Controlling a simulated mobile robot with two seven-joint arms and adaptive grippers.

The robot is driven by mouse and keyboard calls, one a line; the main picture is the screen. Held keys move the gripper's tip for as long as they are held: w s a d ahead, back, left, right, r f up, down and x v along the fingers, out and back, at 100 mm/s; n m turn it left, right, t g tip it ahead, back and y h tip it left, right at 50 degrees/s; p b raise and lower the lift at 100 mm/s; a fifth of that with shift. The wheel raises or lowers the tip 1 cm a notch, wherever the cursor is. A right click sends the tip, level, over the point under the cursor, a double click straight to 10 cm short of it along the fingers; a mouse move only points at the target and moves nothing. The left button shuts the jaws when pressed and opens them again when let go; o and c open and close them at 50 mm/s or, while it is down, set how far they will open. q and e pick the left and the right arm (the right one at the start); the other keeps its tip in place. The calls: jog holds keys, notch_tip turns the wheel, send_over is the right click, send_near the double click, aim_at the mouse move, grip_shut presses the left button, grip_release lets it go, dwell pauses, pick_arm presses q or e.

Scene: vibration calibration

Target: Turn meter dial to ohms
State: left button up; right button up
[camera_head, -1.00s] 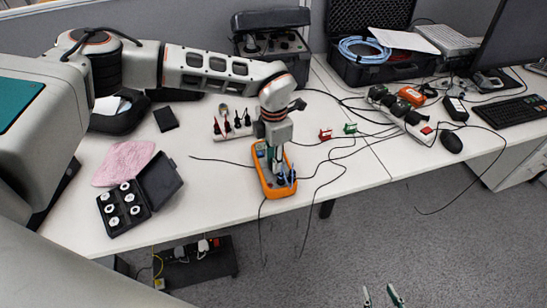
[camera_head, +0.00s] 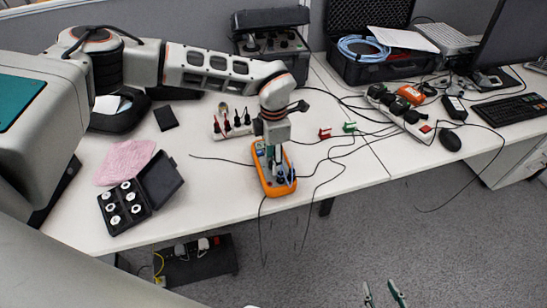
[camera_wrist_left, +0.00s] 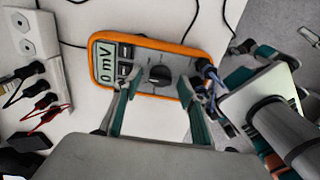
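The orange multimeter (camera_head: 284,188) lies on the table near its front edge. Its screen (camera_wrist_left: 104,63) reads 0 mV in the left wrist view. The dark round dial (camera_wrist_left: 160,74) shows beside the screen. My left gripper (camera_wrist_left: 158,86) is over the meter, its two fingers apart on either side of the dial; contact with the dial cannot be told. In the head view this gripper (camera_head: 275,168) points down and hides part of the meter. My right gripper (camera_head: 384,294) shows only its fingertips at the bottom edge, apart and empty, over the floor.
Black leads run from the meter area across the table and over its edge. A row of plugs (camera_head: 233,125), an open black case of white discs (camera_head: 125,205) and a pink cloth (camera_head: 125,160) lie to the left. Red and green clips (camera_head: 325,133) lie right of the meter.

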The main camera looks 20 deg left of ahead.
pick_arm(q)
notch_tip(320, 180, up, 12)
dwell(0.7)
jog(key=w+f+n+g+h+b, duration=0.1)
jog(key=f+n+b, duration=0.1)
jog(key=n, duration=0.4)
jog(key=a+f+n+g+b, duration=0.1)
jog(key=n+b, duration=0.2)
jog(key=n, duration=0.3)
jog(key=w+f+n+g+h+b, duration=0.1)
jog(key=f+n+b, duration=0.1)
jog(key=n, duration=0.4)
jog(key=shift+w+a+f+g+h+b, duration=0.3)
jog(key=shift+w+a+f+g+b, duration=0.1)
jog(key=shift+b, duration=0.2)
jog(key=x, duration=0.6)
jog(key=shift+s+d+f, duration=0.15)
jog(key=shift+f, duration=0.2)
pick_arm(e)
notch_tip(320, 180, down, 7)
jog(key=d, duration=0.1)
jog(key=shift+s+d+f, duration=0.15)
jog(key=shift+d, duration=0.1)
